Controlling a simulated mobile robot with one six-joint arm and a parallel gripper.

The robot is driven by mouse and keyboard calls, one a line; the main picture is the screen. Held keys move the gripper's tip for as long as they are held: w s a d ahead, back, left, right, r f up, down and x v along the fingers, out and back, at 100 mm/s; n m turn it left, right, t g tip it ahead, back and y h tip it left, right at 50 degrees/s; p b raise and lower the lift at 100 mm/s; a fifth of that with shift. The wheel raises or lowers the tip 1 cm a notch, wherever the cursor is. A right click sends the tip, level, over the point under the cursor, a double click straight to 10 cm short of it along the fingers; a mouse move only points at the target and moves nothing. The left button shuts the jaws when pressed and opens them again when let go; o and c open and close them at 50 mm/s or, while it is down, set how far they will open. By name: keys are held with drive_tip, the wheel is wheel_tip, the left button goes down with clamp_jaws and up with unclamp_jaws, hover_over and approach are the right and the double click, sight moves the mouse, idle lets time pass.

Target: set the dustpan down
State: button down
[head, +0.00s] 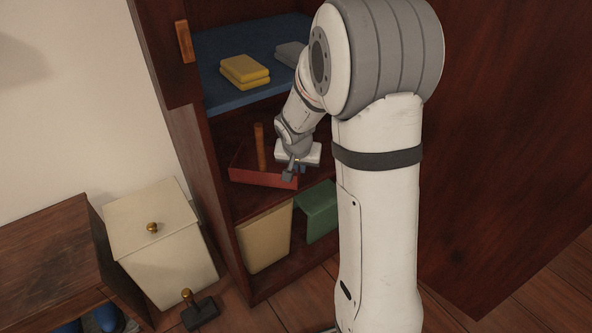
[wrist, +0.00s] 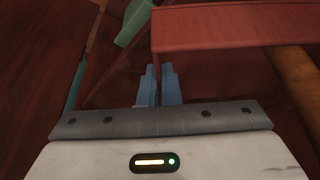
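A red, box-like object with an upright wooden handle (head: 260,147), which I take to be the dustpan (head: 262,179), is on the middle shelf. In the wrist view its red body (wrist: 235,27) fills the upper right, and the handle (wrist: 296,78) crosses the right side, clear of my fingers. My gripper (head: 294,174) is at the right end of the red body. In the wrist view my gripper's blue fingers (wrist: 159,68) are close together with a narrow gap, their tips just below the red edge. I see nothing between them, but contact at the tips is unclear.
A beige bin (head: 264,238) and a green object (head: 317,212) stand on the bottom shelf. A lidded cream bin (head: 165,260) and a dark knobbed block (head: 200,312) are on the floor to the left.

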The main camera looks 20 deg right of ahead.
drive_tip(key=shift+w+a, duration=0.2)
drive_tip(key=shift+w, duration=0.4)
drive_tip(key=shift+w+a, duration=0.2)
drive_tip(key=shift+w, duration=0.35)
drive_tip(key=shift+w+f+b, duration=0.15)
drive_tip(key=shift+f+b, duration=0.4)
drive_tip(key=shift+f, duration=0.3)
drive_tip(key=shift+w+f+b, duration=0.15)
drive_tip(key=shift+f+b, duration=0.35)
drive_tip(key=shift+f, duration=0.35)
drive_tip(key=shift+f, duration=0.2)
drive_tip(key=c, duration=1.6)
unclamp_jaws()
drive_tip(key=shift+c, duration=0.2)
drive_tip(key=shift+r, duration=0.15)
